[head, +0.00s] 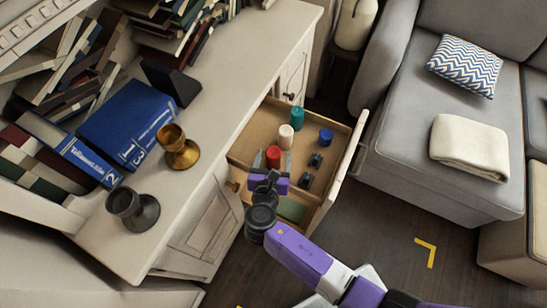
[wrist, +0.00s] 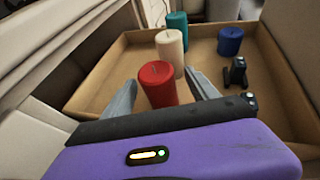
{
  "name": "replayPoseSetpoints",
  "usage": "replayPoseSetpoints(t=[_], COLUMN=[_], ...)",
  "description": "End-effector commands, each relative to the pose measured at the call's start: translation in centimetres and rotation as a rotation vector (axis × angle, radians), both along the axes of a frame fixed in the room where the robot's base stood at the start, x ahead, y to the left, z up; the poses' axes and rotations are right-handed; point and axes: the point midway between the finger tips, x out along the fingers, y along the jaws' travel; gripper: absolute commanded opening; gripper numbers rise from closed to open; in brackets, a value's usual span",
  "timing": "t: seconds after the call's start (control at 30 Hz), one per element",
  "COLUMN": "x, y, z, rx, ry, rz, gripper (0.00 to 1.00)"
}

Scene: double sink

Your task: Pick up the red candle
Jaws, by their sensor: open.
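The red candle (head: 273,155) stands upright in an open drawer (head: 242,148) of the cabinet. In the wrist view the red candle (wrist: 157,84) shows between and a little beyond my two grey fingers. My gripper (wrist: 163,98) is open, with one finger on each side of the candle's near side. I cannot tell whether either finger touches it. In the head view my gripper (head: 270,163) reaches over the drawer's front half, and its purple body hides part of the drawer floor.
A cream candle (wrist: 170,46) stands just behind the red one, with a teal candle (wrist: 176,27) further back. A blue candle (wrist: 230,41) and small dark objects (head: 315,160) are to the right. Drawer walls surround them. Books and two goblets (head: 177,147) stand on the cabinet top.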

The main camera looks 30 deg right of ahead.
Motion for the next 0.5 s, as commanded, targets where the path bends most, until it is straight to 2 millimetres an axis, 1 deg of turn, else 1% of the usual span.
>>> replayPoseSetpoints(t=[0.03, 0.1, 0.2, 0.3, 0.5], x=[0.8, 1.6, 2.5, 2.9, 3.0], y=[-0.4, -0.9, -1.5, -1.8, -1.8], z=[-0.2, -0.6, -1.1, -1.3, -1.3], rx=[0.001, 0.001, 0.000, 0.001, 0.001], ry=[-0.002, -0.001, 0.000, -0.001, -0.001], rz=[-0.002, -0.003, -0.001, 0.001, 0.001], gripper=[0.68, 0.68, 0.68, 0.68, 0.68])
